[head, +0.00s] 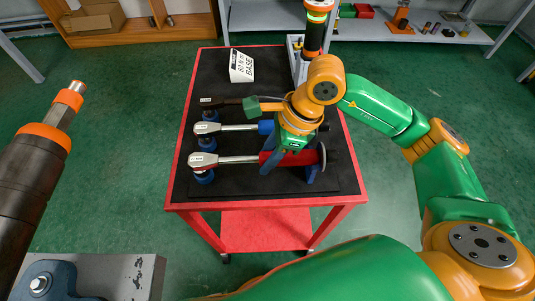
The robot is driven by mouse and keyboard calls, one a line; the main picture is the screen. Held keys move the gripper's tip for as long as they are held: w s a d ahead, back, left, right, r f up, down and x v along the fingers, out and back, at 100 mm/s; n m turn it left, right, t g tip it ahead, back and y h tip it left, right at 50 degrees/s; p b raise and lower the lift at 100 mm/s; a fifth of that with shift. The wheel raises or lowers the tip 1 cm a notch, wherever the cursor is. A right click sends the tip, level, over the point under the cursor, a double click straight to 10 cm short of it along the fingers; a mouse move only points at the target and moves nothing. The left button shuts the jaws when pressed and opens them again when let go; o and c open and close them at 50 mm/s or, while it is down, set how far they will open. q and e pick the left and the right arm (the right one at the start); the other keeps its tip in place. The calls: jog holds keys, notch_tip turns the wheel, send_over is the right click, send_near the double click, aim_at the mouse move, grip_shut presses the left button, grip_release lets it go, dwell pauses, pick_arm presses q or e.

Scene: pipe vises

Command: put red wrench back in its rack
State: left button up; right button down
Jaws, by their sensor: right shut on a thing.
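The red wrench (238,159) has a silver head and shaft and a red handle. It lies level along the front row of the rack on the cart top, its head over a blue holder (204,177) and its handle by another blue holder (313,173). I cannot tell whether it rests on them. My right gripper (292,149) reaches down from above and is shut on the red handle, hiding part of it. A blue-handled wrench (238,127) and a green-handled wrench (252,104) lie in rows behind. My left gripper is not in view.
The red cart (185,190) has a black top with a white wedge-shaped label (242,66) at the back. A dark pipe with an orange ring (42,137) and a vise part (42,281) stand at the left. Shelves (410,30) are behind. Green floor lies clear around the cart.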

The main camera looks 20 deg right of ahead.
jog(key=shift+s+f+b, duration=0.1)
jog(key=shift+f+b, duration=0.1)
jog(key=shift+b, duration=0.2)
dwell(0.8)
jog(key=shift+c, duration=2.3)
grip_release()
jog(key=v, duration=0.7)
jog(key=shift+r, duration=0.1)
